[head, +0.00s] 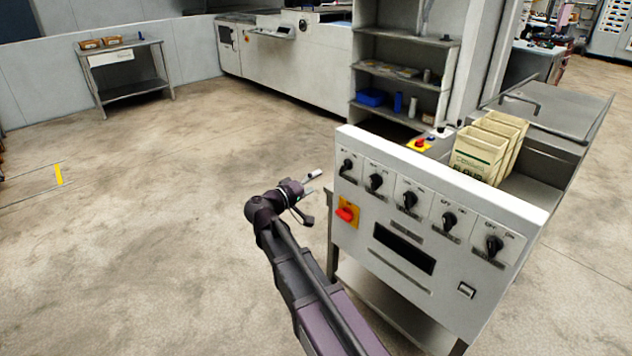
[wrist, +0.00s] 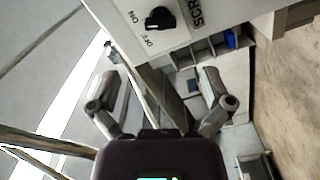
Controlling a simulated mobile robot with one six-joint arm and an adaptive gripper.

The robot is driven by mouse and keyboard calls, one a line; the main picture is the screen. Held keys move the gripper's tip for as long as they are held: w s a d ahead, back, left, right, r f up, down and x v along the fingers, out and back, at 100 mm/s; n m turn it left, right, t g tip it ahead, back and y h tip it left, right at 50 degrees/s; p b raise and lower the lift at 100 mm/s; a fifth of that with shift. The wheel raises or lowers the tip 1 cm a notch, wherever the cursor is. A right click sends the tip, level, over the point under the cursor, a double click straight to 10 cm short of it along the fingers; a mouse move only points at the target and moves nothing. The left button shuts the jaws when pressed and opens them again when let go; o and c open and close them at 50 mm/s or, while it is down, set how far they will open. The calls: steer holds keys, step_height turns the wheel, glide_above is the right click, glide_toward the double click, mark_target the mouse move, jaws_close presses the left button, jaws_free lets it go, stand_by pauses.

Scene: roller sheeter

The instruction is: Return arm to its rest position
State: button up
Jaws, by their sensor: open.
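My arm reaches up from the bottom middle of the head view, with my gripper (head: 311,184) just left of the white control panel (head: 425,225). The gripper is apart from the panel's left edge as far as the picture tells. In the wrist view the two fingers of my gripper (wrist: 160,88) are spread wide with nothing between them. A black rotary knob (wrist: 160,18) with ON and OFF marks shows beyond the fingers at the top.
The panel has several black knobs (head: 410,200) and a red knob on a yellow plate (head: 346,212). Flour bags (head: 475,155) stand behind it. A shelf unit (head: 405,50) and a small table (head: 125,72) stand farther back. The floor (head: 150,220) at left is clear.

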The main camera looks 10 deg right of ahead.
stand_by(0.4)
steer(key=s+d+f+m+g+y+p, duration=0.2)
steer(key=s+d+f+g+y+p, duration=0.45)
steer(key=s+d, duration=0.45)
steer(key=s+a+g+y+p, duration=0.2)
steer(key=s+g+y+p, duration=0.2)
steer(key=s+y, duration=0.4)
steer(key=s+p, duration=0.1)
steer(key=s, duration=0.2)
steer(key=shift+f+m, duration=0.3)
stand_by(0.7)
